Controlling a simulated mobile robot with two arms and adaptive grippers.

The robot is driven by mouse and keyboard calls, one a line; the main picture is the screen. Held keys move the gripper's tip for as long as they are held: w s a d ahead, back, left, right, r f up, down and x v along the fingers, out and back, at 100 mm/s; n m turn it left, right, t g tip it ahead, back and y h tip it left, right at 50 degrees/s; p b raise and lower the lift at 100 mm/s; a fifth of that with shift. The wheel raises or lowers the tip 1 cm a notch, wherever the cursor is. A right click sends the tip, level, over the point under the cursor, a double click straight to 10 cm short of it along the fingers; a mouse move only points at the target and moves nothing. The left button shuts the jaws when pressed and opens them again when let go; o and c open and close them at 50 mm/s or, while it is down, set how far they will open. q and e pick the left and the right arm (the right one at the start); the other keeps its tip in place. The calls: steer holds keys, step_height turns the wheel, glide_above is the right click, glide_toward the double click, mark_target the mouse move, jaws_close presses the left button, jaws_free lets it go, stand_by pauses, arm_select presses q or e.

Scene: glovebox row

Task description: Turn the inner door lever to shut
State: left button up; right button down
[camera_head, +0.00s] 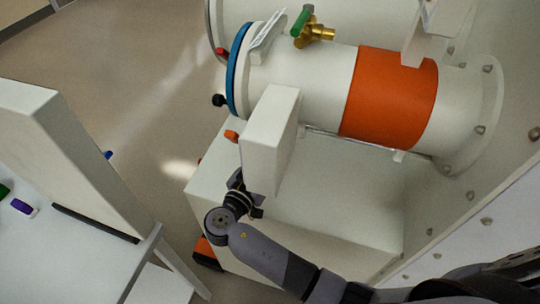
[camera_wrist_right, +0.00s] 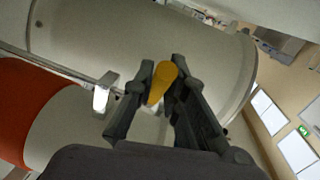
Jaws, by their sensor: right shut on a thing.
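A yellow-orange lever (camera_wrist_right: 160,84) shows in the right wrist view, its rounded end between the fingertips of my right gripper (camera_wrist_right: 155,90). The gripper is shut on it, with one dark finger on each side. In the head view my right arm comes in from the lower right, and its wrist is below a white upright block. The fingertips and the held lever are hidden there. The big white cylinder (camera_head: 310,85) has a blue ring (camera_head: 237,70) at its left end and a broad orange band (camera_head: 390,100). My left gripper is not in view.
The white block (camera_head: 270,143) stands close above my right wrist. A small orange knob (camera_head: 231,136) shows left of it. A green-handled brass valve (camera_head: 312,30) sits atop the cylinder. A white bench (camera_head: 60,255) is at the lower left, with open floor (camera_head: 130,95) beyond.

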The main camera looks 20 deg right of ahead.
steer(key=c, duration=1.6)
jaws_free()
steer(key=v, duration=0.7)
steer(key=shift+s+a, duration=0.2)
